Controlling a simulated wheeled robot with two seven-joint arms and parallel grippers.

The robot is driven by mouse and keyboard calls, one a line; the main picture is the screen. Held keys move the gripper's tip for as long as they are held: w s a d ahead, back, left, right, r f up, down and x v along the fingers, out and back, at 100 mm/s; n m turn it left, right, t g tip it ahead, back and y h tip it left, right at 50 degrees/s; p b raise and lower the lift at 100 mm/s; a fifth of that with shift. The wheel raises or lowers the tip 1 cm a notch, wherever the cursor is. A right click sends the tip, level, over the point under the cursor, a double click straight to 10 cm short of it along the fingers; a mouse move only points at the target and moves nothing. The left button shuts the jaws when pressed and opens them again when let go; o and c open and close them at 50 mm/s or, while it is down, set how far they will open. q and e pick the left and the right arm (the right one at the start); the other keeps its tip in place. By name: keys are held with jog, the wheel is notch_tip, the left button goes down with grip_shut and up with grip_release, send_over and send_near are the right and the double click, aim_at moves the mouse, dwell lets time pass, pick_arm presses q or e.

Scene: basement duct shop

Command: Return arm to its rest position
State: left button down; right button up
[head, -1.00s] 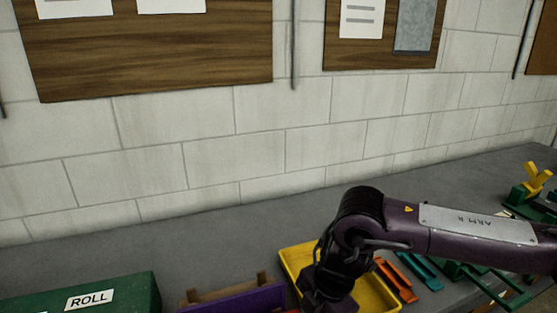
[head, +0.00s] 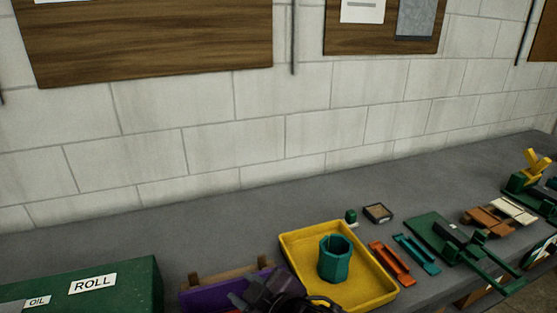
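The dark end of my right arm shows at the bottom edge, with my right gripper (head: 262,292) in front of the purple bin (head: 205,295) and beside the yellow tray's left corner. It is cut off by the frame, and I cannot tell whether its fingers are open or shut. I see nothing clearly held in it. My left arm and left gripper are not in view.
A yellow tray (head: 372,283) holds a green octagonal cup (head: 335,260). A green box marked ROLL (head: 130,290) stands at left. Orange (head: 390,264) and teal (head: 415,254) pieces and a green tool (head: 450,245) lie right.

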jog(key=s+d+f+m+g+h, duration=0.25)
jog(key=s+d+f+m, duration=0.2)
jog(key=d, duration=0.35)
jog(key=s+d+f+m+g+h, duration=0.2)
jog(key=s+d+f+m+h, duration=0.15)
jog(key=d+f, duration=0.35)
jog(key=s+d+f+m+g+h, duration=0.2)
jog(key=s+d+f+m, duration=0.15)
jog(key=d, duration=0.65)
jog(key=s+f+g+b, duration=0.1)
jog(key=s+f, duration=0.1)
jog(key=f, duration=1.5)
jog(key=s+f, duration=0.2)
jog(key=f, duration=1.4)
jog(key=s+d+f, duration=0.2)
jog(key=s+f, duration=0.7)
jog(key=s+d+f+n+g, duration=0.1)
jog(key=s+f, duration=0.7)
jog(key=s, duration=0.1)
jog(key=shift+s+d+f+b, duration=0.3)
jog(key=shift+d+f+b, duration=0.05)
jog(key=shift+f, duration=0.05)
